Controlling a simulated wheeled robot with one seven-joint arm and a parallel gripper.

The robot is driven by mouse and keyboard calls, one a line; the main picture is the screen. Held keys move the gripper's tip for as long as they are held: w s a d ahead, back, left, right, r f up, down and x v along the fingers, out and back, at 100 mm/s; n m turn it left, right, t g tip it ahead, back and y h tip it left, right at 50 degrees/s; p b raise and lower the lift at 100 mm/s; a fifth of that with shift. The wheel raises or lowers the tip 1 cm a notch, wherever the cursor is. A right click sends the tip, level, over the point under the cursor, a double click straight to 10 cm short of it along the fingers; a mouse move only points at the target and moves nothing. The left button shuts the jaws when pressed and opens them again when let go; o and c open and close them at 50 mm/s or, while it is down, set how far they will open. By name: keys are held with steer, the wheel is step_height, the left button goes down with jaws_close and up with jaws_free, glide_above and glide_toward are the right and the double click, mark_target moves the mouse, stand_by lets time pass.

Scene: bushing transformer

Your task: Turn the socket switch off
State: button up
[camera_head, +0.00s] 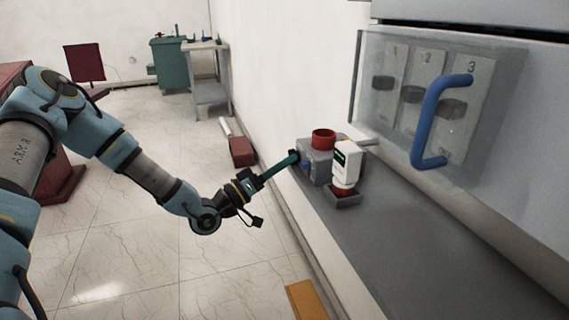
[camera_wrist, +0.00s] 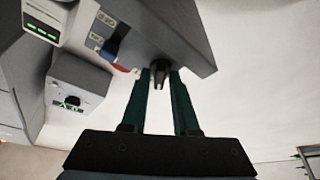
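The grey socket box (camera_head: 318,168) stands on the grey ledge in the head view, with a red round top (camera_head: 323,138). In the wrist view its grey face (camera_wrist: 165,28) fills the upper middle, with a dark switch knob (camera_wrist: 160,70) sticking out. Two small label plates and a blue part (camera_wrist: 112,47) show left of the knob. My gripper (camera_head: 291,158) is at the box's left side. In the wrist view my gripper (camera_wrist: 161,78) has its green fingers apart, one on each side of the knob. I cannot tell whether they touch it.
A white device with a green display (camera_head: 346,163) stands on a red base right beside the box. A clear cover with a blue handle (camera_head: 430,120) over numbered switches is on the right wall. The ledge (camera_head: 400,250) is bare towards the front.

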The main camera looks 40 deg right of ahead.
jaws_close()
steer(key=shift+n, duration=0.4)
steer(key=shift+s+a+r+n+t+y+p, duration=0.15)
steer(key=shift+n+t+y+p, duration=0.55)
steer(key=shift+n, duration=1.15)
steer(key=shift+d+r+n+t+y+p, duration=0.15)
steer(key=shift+n+t+y+p, duration=0.3)
steer(key=shift+n+p, duration=1)
steer(key=shift+s+a+r+n+t+y+p, duration=0.15)
steer(key=shift+n+t+y+p, duration=0.3)
steer(key=shift+n, duration=1.85)
steer(key=shift+w, duration=0.1)
steer(key=shift+o, duration=1.8)
jaws_free()
